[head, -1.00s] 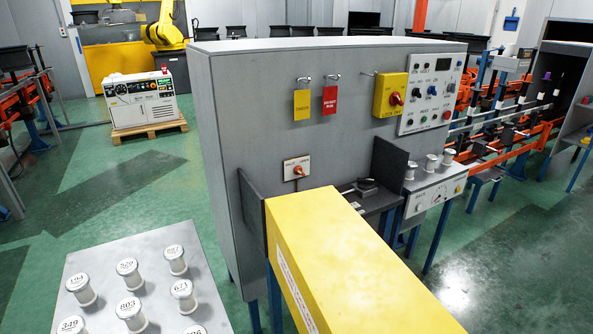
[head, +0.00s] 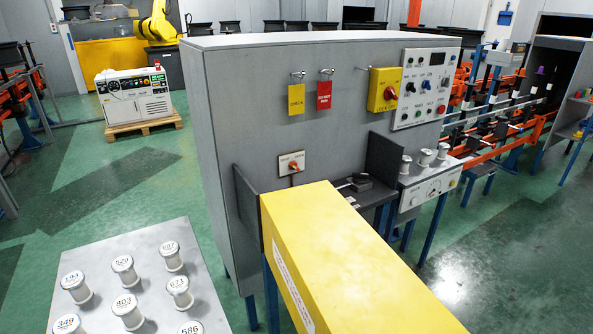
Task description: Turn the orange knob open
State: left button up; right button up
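The small orange knob (head: 293,167) sits on a white plate (head: 285,156) on the front face of the large grey cabinet (head: 240,110). The plate has two small labels along its top, too small to read surely. The knob is just above and behind the far end of the long yellow cover (head: 340,250). Its exact angle is too small to tell. Neither of my grippers shows in the head view.
A table (head: 215,300) with several numbered white spools stands at the lower left. Yellow and red tags, a yellow switch box (head: 384,89) and a button panel (head: 425,88) are on the cabinet. Green floor (head: 500,260) is open at the right.

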aim_at(294, 167)
jog(key=k, duration=1.25)
jog(key=u, duration=1.1)
jog(key=i+l, duration=0.1)
jog(key=l, duration=0.4)
jog(key=i+l, duration=0.1)
jog(key=l, duration=0.45)
jog(key=i+l, duration=0.15)
jog(key=l, duration=0.35)
jog(key=i+l, duration=0.1)
jog(key=l, duration=0.4)
jog(key=i+l, duration=0.1)
jog(key=l, duration=0.4)
jog(key=i+l, duration=0.1)
jog(key=l, duration=0.45)
jog(key=i+l, duration=0.1)
jog(key=l, duration=0.4)
jog(key=i+l, duration=0.1)
jog(key=l, duration=0.4)
